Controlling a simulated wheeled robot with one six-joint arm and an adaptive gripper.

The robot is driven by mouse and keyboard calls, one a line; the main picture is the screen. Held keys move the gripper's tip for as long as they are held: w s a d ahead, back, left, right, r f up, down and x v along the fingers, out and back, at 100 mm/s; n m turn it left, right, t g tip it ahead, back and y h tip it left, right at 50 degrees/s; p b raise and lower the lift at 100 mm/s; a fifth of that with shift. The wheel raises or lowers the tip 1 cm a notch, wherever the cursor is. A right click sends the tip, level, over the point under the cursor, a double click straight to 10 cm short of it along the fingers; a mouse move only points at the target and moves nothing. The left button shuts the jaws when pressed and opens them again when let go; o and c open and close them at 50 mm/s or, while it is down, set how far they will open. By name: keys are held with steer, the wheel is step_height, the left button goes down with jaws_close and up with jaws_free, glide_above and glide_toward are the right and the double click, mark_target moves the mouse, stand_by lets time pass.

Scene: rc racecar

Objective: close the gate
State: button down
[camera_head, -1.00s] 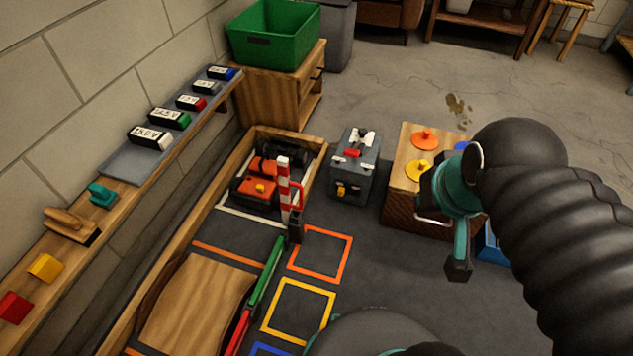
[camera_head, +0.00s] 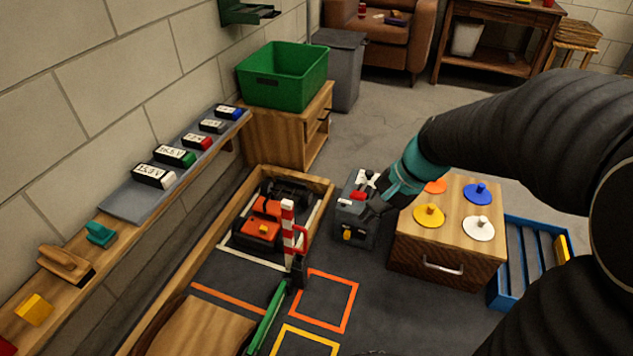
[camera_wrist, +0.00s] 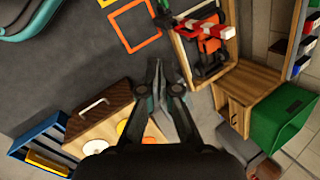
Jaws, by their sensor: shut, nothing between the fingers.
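The gate (camera_head: 288,228) is a red-and-white striped bar standing upright on a dark post, at the front right corner of the wooden-walled bay. It also shows in the wrist view (camera_wrist: 216,32) at the top. The orange and black racecar (camera_head: 260,222) sits in the bay behind it. My gripper (camera_head: 372,207) is shut and empty, over the front of the dark grey box (camera_head: 352,232), to the right of the gate and apart from it. In the wrist view my gripper (camera_wrist: 158,68) points up the picture, with the gate beyond it to the upper right.
A wooden cabinet (camera_head: 410,250) with coloured knobbed discs and a blue crate (camera_head: 508,285) stand to the right. A green bin (camera_head: 283,75) sits on a wooden cupboard behind. A wall shelf (camera_head: 118,240) with labelled blocks runs along the left. Floor by the orange square (camera_head: 350,310) is clear.

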steer(key=w+f+m+y+b, duration=0.1)
steer(key=w+f+m, duration=0.3)
steer(key=f, duration=0.4)
steer(key=w+f+m+y, duration=0.2)
steer(key=w+f+m, duration=0.25)
steer(key=f, duration=0.25)
steer(key=w+f+m+y+b, duration=0.1)
steer(key=w+f+m, duration=0.2)
steer(key=w+f, duration=0.35)
steer(key=s+a+r+x, duration=0.1)
steer(key=x, duration=1.2)
steer(key=shift+s+a+y+b, duration=0.3)
steer(key=shift+a+b, duration=0.05)
steer(key=shift+a, duration=0.05)
steer(key=shift+r, duration=0.15)
